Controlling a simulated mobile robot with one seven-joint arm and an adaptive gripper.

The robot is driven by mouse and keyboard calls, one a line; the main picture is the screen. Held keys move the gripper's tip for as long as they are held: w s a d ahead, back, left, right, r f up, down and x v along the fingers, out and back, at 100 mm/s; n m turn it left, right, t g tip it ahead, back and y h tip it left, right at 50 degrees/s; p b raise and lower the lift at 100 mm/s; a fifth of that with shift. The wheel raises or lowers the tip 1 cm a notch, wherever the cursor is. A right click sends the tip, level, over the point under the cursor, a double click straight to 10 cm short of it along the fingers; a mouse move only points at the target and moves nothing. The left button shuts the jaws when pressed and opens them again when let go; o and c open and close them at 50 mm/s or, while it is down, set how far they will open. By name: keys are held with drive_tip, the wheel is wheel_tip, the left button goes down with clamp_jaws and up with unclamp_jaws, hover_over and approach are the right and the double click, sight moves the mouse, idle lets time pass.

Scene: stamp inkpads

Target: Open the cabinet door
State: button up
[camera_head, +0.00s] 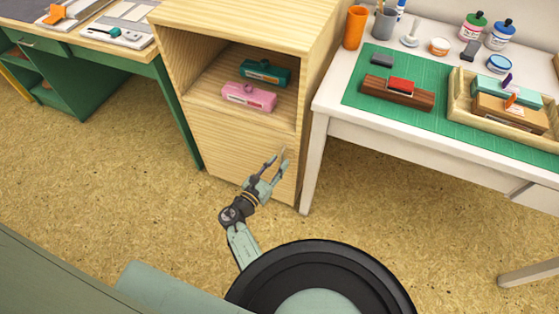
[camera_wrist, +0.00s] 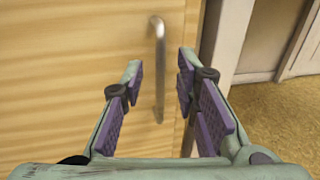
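The cabinet is light wood, with an open shelf space above and a flat door (camera_head: 229,150) below, which looks closed. The door (camera_wrist: 70,70) fills the left of the wrist view. Its slim grey vertical bar handle (camera_wrist: 159,75) is near the door's right edge, and in that view it appears between my two fingertips. My gripper (camera_wrist: 159,68) is open with purple pads, one finger to each side of the handle, touching neither visibly. In the head view my gripper (camera_head: 272,168) is in front of the door's right part; its exact distance from the handle is unclear.
A teal inkpad (camera_head: 265,72) and a pink inkpad (camera_head: 249,97) sit in the open shelf space. A white table (camera_head: 400,125) with stamps and bottles stands close at the right. A green desk (camera_head: 75,80) stands at the left. The floor before the cabinet is clear.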

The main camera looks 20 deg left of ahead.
drive_tip(key=shift+x, duration=0.75)
drive_tip(key=shift+c, duration=0.4)
clamp_jaws()
